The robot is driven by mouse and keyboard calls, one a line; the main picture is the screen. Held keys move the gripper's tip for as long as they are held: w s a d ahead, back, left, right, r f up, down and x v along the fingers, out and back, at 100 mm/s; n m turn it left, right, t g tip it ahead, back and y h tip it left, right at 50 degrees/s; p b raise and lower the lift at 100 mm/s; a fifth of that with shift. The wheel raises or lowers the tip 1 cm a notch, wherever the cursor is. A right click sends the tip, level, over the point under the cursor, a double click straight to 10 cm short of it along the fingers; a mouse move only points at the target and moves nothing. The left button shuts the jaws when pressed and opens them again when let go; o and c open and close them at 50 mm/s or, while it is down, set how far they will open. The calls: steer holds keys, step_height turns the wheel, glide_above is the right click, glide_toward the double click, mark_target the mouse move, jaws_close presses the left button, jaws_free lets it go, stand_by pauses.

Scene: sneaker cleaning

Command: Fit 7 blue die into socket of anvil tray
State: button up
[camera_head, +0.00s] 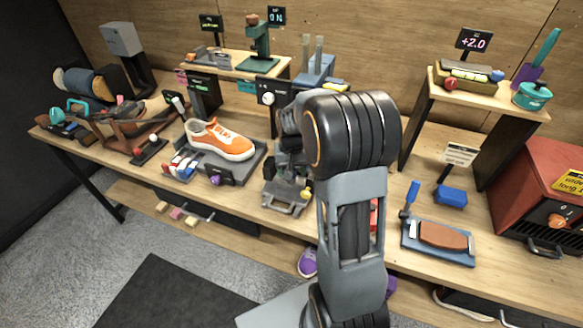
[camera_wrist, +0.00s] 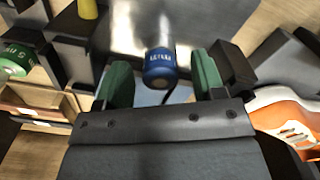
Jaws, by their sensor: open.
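In the wrist view, my gripper (camera_wrist: 163,80) is open, with one green finger pad on each side. A blue die (camera_wrist: 160,68) with pale marks on its rim lies between the pads, slightly beyond their tips. A gap shows on both sides of it. The marks are too small to read surely. A grey metallic surface (camera_wrist: 135,25) lies behind the die. In the head view, my arm covers most of the gripper and its surroundings. A grey tray-like piece with a handle (camera_head: 284,203) stands at the bench front; I cannot tell whether it is the anvil tray.
An orange sneaker (camera_head: 222,140) stands left of my arm and also shows at the right of the wrist view (camera_wrist: 288,112). A green round piece (camera_wrist: 18,62) and dark blocks crowd the wrist view's left. A red box (camera_head: 535,185) stands at the bench's right end.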

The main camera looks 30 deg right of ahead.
mark_target(292, 169)
step_height(292, 169, up, 14)
stand_by(0.6)
steer(key=shift+f, duration=0.1)
steer(key=s+a+f+n+t, duration=0.1)
steer(key=s+a, duration=0.3)
steer(key=s, duration=0.4)
steer(key=s+a+f+n+t, duration=0.2)
steer(key=s+a, duration=0.3)
steer(key=s, duration=0.3)
steer(key=shift+a+f+n+t, duration=0.2)
steer(key=shift+a+n+t, duration=0.15)
steer(key=shift+n, duration=0.25)
steer(key=shift+d, duration=0.1)
